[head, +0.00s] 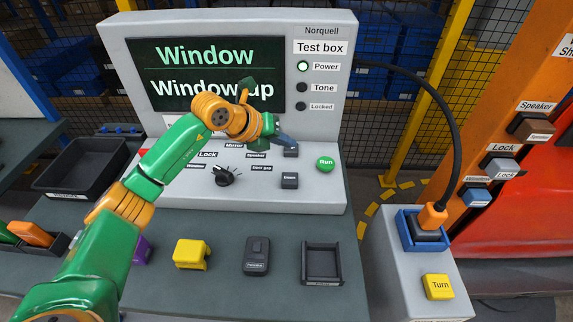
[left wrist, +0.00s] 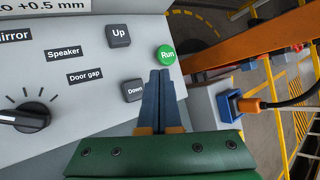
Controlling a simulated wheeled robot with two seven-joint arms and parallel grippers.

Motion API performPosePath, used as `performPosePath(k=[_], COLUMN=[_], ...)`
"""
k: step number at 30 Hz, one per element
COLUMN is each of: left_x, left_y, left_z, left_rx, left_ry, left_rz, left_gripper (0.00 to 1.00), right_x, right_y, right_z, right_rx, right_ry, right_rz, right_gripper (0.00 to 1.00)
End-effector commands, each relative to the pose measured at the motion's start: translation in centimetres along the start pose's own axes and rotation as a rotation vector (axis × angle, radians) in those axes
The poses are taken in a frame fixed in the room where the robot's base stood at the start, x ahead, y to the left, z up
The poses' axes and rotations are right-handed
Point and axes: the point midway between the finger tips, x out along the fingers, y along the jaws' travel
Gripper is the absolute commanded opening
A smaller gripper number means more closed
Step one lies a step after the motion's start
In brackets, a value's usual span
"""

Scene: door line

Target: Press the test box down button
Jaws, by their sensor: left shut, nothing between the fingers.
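The test box (head: 330,130) stands on the bench with a sloped control panel. Its dark Down button (head: 290,181) is on the panel's right part, below the Up button (head: 291,152). In the left wrist view the Down button (left wrist: 132,90) is just left of my fingers, and the Up button (left wrist: 119,36) is farther up. My left gripper (head: 287,141) is shut and empty, with its blue fingertips near the Up button in the head view. In the left wrist view its tips (left wrist: 160,74) show just below the green Run button (left wrist: 166,55). Contact cannot be told. My right gripper is not in view.
The screen (head: 200,60) reads "Window" and "Window up", and the Power light (head: 303,66) is green. A black knob (head: 225,176) is on the panel. A yellow block (head: 191,254), dark remote (head: 257,256) and empty tray (head: 322,263) are in front.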

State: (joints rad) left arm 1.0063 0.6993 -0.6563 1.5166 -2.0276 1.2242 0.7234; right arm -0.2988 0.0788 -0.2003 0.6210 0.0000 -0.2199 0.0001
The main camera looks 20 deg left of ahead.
Motion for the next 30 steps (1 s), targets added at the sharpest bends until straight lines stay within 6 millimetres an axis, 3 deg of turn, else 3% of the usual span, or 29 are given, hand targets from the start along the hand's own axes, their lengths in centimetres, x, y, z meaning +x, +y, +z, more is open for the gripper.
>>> performPosePath(k=[13, 30], left_x=[0.8, 6.1], left_y=[0.5, 4.4], left_z=[-0.6, -4.5], left_rx=[-0.001, -0.001], left_ry=[0.002, 0.002], left_rz=[-0.002, -0.002], left_gripper=[0.0, 0.0], right_x=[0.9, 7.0], right_y=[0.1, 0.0], right_z=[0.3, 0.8], right_rx=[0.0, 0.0], right_ry=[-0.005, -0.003], right_rz=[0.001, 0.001], right_gripper=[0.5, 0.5])
